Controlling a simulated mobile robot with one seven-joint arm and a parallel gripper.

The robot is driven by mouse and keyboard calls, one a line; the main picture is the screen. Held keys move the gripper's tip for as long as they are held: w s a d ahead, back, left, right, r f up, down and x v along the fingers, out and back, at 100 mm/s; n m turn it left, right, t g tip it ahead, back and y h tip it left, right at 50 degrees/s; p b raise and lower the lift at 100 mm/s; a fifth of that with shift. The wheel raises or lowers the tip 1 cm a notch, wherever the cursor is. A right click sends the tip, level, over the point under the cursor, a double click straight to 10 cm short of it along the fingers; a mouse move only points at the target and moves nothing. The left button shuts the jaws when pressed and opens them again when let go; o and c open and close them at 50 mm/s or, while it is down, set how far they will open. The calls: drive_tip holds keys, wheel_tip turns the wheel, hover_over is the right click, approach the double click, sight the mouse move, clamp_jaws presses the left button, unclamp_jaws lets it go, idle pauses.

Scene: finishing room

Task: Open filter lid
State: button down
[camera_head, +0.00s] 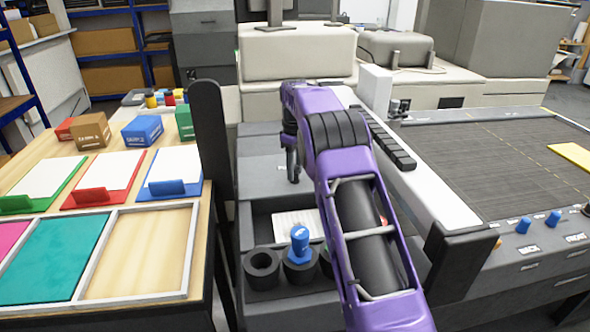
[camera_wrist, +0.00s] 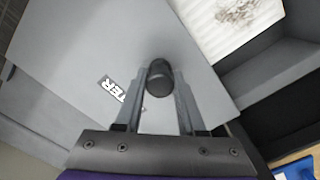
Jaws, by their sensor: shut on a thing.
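The filter lid (camera_head: 262,172) is a flat grey panel on the grey machine, left of centre in the head view. In the wrist view the lid (camera_wrist: 90,45) carries a dark label, partly covered, reading "TER". My gripper (camera_head: 292,172) is shut on the lid's black knob (camera_wrist: 159,80), with one finger on each side. Beyond the lid's edge a recess is uncovered, and a white filter (camera_head: 297,222) lies in it. The filter (camera_wrist: 235,22) shows dark debris in the wrist view. My purple arm hides the recess's right part in the head view.
Black ring holders (camera_head: 262,264) stand in front of the recess, one with a blue-topped piece (camera_head: 299,241). A dark post (camera_head: 211,150) rises at the machine's left. A wooden table (camera_head: 205,215) with trays is further left; a conveyor (camera_head: 500,160) is right.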

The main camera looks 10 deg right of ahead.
drive_tip(key=c, duration=0.6)
unclamp_jaws()
drive_tip(key=shift+r, duration=0.1)
wheel_tip(320, 180, up, 12)
drive_tip(key=shift+f, duration=0.1)
